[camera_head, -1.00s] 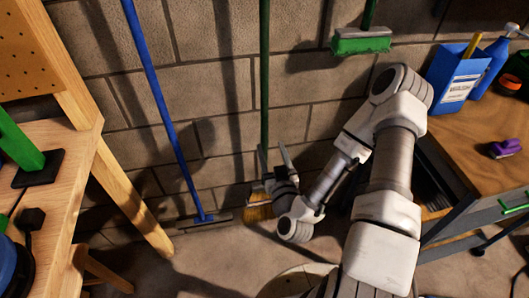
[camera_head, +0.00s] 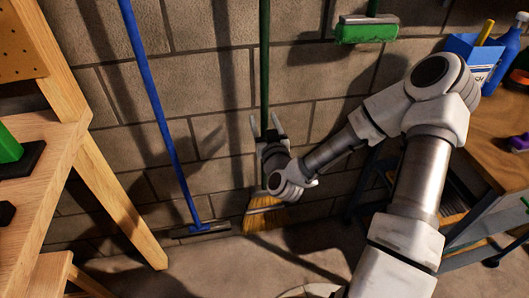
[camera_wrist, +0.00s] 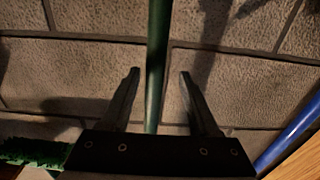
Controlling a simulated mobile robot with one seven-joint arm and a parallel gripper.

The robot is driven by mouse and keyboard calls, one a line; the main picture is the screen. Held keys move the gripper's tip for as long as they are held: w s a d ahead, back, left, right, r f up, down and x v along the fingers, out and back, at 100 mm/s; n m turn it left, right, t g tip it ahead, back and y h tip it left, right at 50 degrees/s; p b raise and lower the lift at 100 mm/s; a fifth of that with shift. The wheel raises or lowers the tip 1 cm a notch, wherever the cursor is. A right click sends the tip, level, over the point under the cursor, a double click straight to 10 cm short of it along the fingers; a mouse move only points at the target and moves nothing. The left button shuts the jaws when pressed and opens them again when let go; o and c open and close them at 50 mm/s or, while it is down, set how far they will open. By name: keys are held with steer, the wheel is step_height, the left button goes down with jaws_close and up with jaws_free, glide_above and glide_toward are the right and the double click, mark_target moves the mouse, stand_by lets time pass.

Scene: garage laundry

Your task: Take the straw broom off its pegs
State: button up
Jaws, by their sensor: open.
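The straw broom (camera_head: 264,213) hangs upright against the block wall, with a dark green handle and yellow-brown straw bristles near the floor. My gripper (camera_head: 264,122) is open in front of the lower handle, its two fingers pointing up on either side of it in the head view. In the wrist view the green handle (camera_wrist: 157,60) runs between the open fingers (camera_wrist: 158,75), nearer the left one, and neither finger appears to touch it. I cannot tell how deep the handle sits between them. The pegs are not in view.
A blue-handled squeegee (camera_head: 168,140) hangs to the left. A green brush head (camera_head: 366,32) is at upper right. A wooden workbench (camera_head: 50,165) stands at left, and a table (camera_head: 495,160) with a blue box (camera_head: 475,55) at right.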

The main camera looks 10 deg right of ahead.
mark_target(263, 113)
steer(key=w, duration=0.1)
steer(key=w+b, duration=0.1)
steer(key=w, duration=0.2)
steer(key=shift+w+d+f, duration=0.3)
steer(key=shift+w+d, duration=0.05)
steer(key=shift+w+r, duration=0.1)
steer(key=shift+w, duration=0.4)
jaws_close()
stand_by(0.8)
